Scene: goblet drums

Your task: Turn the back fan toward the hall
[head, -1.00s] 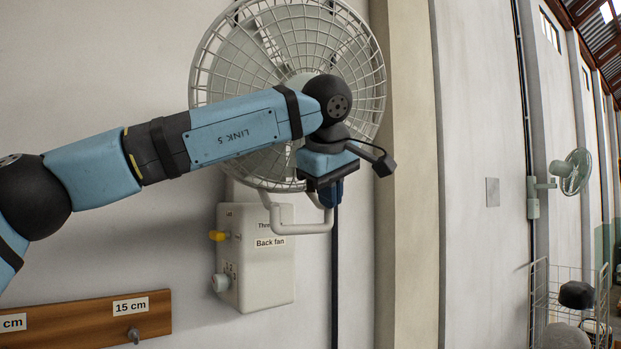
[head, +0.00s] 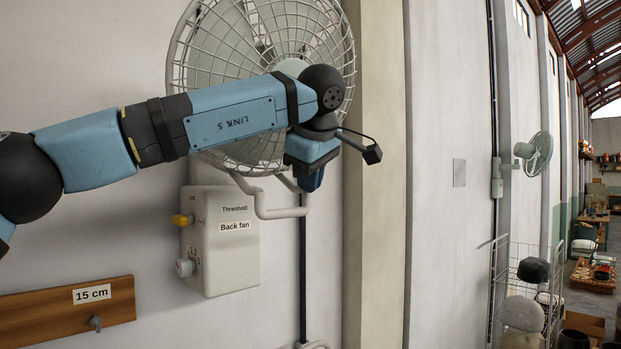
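The back fan (head: 225,60) is a round white wire-caged fan on the wall, its cage facing out into the room. A pale tube handle (head: 268,212) hangs below the cage. A white box labelled "Back fan" (head: 225,268) is on the wall under it, with a yellow knob and a pale knob on its left side. My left gripper (head: 311,182) is in front of the lower right of the cage, at the handle's right upright. My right gripper is out of view.
A wooden rail (head: 60,312) marked "15 cm" with a peg is at lower left. A wall pillar (head: 380,200) stands just right of the fan. Further along the hall are another fan (head: 540,153) and a wire cart (head: 515,270) with drums.

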